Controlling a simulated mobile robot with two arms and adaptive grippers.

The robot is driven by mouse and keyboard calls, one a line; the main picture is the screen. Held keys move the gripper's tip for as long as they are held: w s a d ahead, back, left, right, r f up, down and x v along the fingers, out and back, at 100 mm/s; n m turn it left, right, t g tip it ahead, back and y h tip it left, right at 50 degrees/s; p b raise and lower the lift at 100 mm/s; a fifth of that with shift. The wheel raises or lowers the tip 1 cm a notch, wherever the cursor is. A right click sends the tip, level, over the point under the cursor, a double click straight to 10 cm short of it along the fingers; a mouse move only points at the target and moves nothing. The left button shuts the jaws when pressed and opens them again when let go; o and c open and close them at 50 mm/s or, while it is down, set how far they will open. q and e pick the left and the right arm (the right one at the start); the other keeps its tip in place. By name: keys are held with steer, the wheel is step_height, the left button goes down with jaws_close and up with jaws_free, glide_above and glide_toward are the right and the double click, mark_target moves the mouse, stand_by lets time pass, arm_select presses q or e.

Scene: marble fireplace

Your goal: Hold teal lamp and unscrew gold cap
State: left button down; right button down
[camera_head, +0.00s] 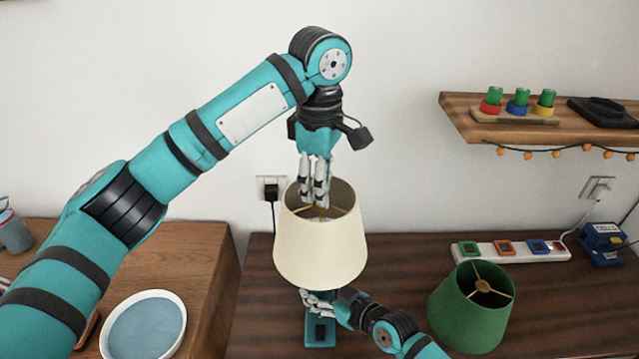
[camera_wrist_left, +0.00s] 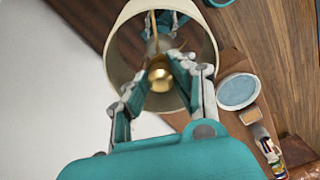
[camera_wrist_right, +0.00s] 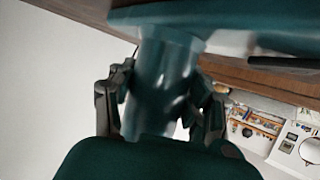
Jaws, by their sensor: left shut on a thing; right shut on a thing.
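The teal lamp stands on the dark wooden table with a cream shade (camera_head: 318,248). Its teal base (camera_head: 320,334) shows below the shade. My left gripper (camera_head: 317,198) points down into the shade's open top. In the left wrist view its fingers are shut on the gold cap (camera_wrist_left: 160,75); in the head view they mostly hide the cap. My right gripper (camera_head: 322,301) reaches in from the lower right, under the shade. In the right wrist view its fingers are closed around the lamp's teal stem (camera_wrist_right: 160,85).
A green lampshade (camera_head: 472,310) stands at the right. Behind it lies a white power strip (camera_head: 511,252) with coloured sockets, beside a blue box (camera_head: 603,242). A wooden shelf (camera_head: 560,125) hangs above. A round blue-and-white dish (camera_head: 143,328) sits at the left.

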arm_select(q)
steer(key=shift+r, duration=0.1)
steer(key=shift+r, duration=1)
steer(key=shift+r, duration=2)
arm_select(e)
steer(key=shift+c, duration=2.4)
jaws_free()
